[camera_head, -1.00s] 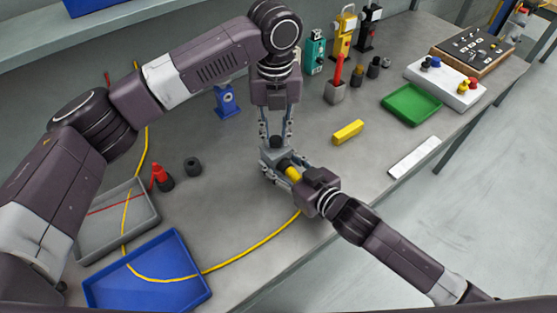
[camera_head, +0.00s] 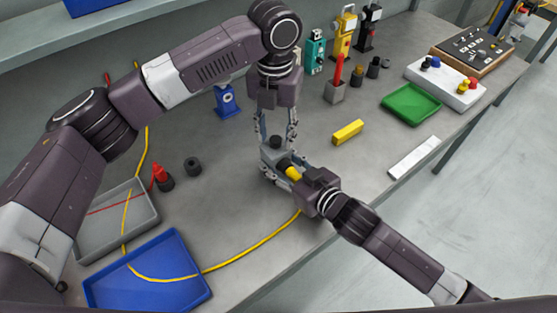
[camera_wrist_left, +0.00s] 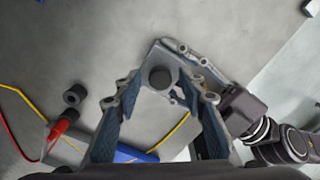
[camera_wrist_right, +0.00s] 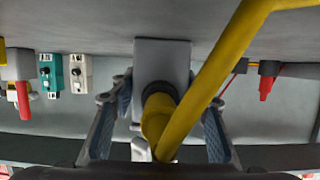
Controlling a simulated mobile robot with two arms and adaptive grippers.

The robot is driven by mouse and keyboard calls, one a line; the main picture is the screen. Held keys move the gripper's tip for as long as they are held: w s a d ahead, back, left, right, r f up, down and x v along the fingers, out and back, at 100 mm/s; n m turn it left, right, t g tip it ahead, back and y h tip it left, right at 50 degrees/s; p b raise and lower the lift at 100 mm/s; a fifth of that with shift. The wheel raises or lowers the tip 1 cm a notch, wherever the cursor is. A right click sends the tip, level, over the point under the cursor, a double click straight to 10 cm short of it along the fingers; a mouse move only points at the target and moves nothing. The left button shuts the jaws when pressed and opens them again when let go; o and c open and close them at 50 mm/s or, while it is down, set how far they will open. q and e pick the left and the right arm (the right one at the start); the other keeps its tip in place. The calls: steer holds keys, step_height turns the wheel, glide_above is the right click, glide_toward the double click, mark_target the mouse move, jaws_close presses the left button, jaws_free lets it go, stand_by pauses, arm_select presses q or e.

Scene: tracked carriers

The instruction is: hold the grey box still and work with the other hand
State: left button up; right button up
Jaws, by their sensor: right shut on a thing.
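The grey box (camera_head: 270,158) stands on the bench with a round black knob (camera_wrist_left: 160,77) on top. A thick yellow plug (camera_wrist_right: 157,118) sits in the side of the box facing my right gripper. My left gripper (camera_head: 276,138) points down from above the box. Its fingers (camera_wrist_left: 160,102) are spread wide on both sides of the knob, with nothing between them touching it that I can see.
A yellow cable (camera_head: 250,246) runs over the bench to a blue tray (camera_head: 200,254) and a grey tray (camera_head: 150,205). A yellow block (camera_head: 348,132), green tray (camera_head: 412,105) and white strip (camera_head: 414,158) lie to the right. Several small devices stand behind.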

arm_select(q)
steer(key=n, duration=2.9)
